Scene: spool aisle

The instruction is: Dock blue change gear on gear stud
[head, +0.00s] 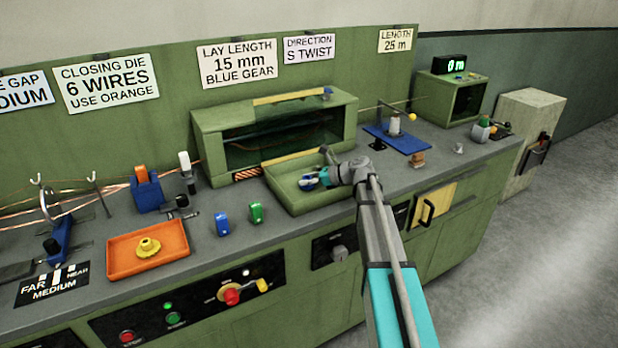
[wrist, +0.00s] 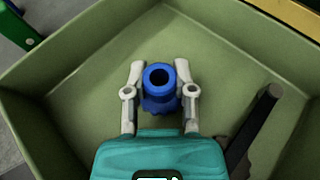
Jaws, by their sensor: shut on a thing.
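The blue change gear (wrist: 159,78) has a round collar with a dark centre hole, and teeth show below it. My gripper (wrist: 160,82) is shut on it, with one pale finger on each side. In the head view my gripper (head: 318,179) is over the green tray (head: 288,198), and the blue gear (head: 308,182) shows small at its tip. I cannot tell whether the gear touches the tray floor. A dark rod (wrist: 258,128) slants at the right in the wrist view; I cannot tell whether it is the gear stud.
A green cabinet with a dark window (head: 270,135) stands behind the tray. Blue (head: 222,224) and green (head: 256,213) blocks stand left of it. An orange tray (head: 148,262) holds a yellow part. A blue plate (head: 398,140) with a spindle lies to the right.

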